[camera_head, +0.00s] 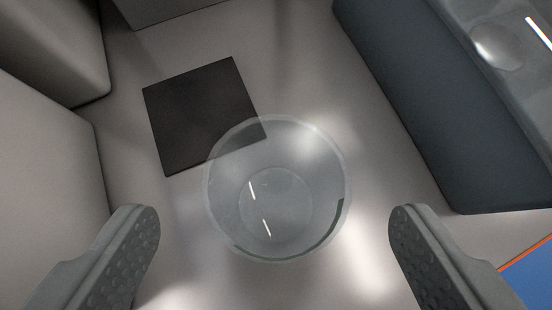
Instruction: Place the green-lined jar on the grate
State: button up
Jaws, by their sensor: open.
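A clear round glass vessel (278,190) stands on the pale floor surface in the middle of the view, seen from above. My gripper (274,228) is open, with one finger low on each side of the vessel and visible gaps to both.
Pale rounded blocks (45,150) line the left side. A long dark grey-blue block (420,110) stands at the right, with a glassy object (497,48) beyond it. A blue surface with an orange edge (530,280) shows at lower right.

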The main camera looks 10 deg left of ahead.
aim_at(277, 150)
jog(key=shift+x, duration=3.3)
jog(key=shift+s+d+f, duration=0.1)
jog(key=shift+s, duration=0.05)
jog(key=c, duration=1.2)
notch_tip(277, 150, up, 28)
jog(key=shift+s, duration=0.1)
